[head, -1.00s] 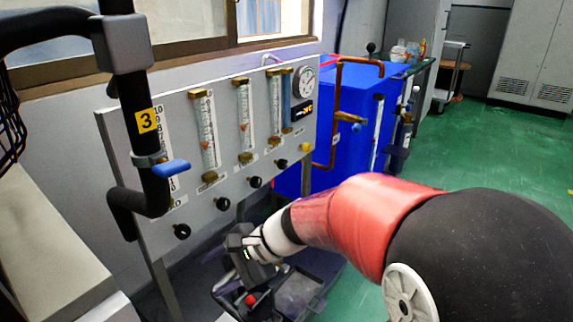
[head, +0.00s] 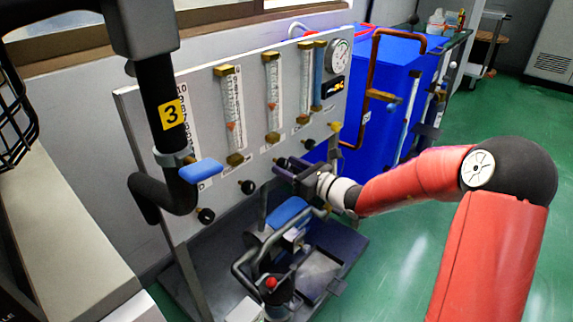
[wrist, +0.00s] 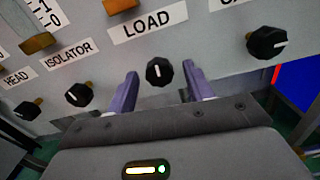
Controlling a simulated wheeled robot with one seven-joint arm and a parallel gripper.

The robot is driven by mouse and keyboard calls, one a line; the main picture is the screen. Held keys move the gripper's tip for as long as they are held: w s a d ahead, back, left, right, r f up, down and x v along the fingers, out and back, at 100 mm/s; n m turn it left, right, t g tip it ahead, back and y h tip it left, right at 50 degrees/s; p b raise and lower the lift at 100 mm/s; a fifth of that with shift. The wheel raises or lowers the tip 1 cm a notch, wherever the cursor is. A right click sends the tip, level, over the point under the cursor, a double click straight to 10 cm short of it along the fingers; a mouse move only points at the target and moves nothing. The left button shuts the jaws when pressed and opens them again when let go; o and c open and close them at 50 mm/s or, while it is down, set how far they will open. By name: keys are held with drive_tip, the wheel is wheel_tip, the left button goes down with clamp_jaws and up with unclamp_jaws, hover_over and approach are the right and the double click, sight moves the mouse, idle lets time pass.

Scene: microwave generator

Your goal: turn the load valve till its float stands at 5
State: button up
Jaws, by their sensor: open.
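The load valve (wrist: 159,71) is a black round knob with a white mark, under the LOAD label (wrist: 148,24). Its mark stands close to upright in the wrist view. My gripper (wrist: 160,70) is open, with one purple finger on each side of the knob; whether they touch it I cannot tell. In the head view my gripper (head: 288,168) is at the panel's lower edge and partly covers this knob. The flow tube (head: 272,95) above it has brass ends and a small reddish float around mid-height; its scale is too small to read.
The isolator knob (wrist: 79,95) is left of the load knob, and another black knob (wrist: 266,42) is to the right. A black pipe (head: 162,110) with a blue handle stands in front of the panel's left side. A blue cabinet (head: 385,75) stands behind right.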

drive_tip(key=shift+x, duration=0.8)
drive_tip(key=c, duration=1)
drive_tip(key=shift+f+n+b, duration=0.25)
drive_tip(key=shift+n+b, duration=0.35)
drive_tip(key=shift+b, duration=0.5)
drive_tip(key=shift+r+n+b, duration=0.15)
drive_tip(key=shift+n+b, duration=0.35)
drive_tip(key=shift+b, duration=0.15)
drive_tip(key=shift+r, duration=0.1)
drive_tip(key=o, duration=1)
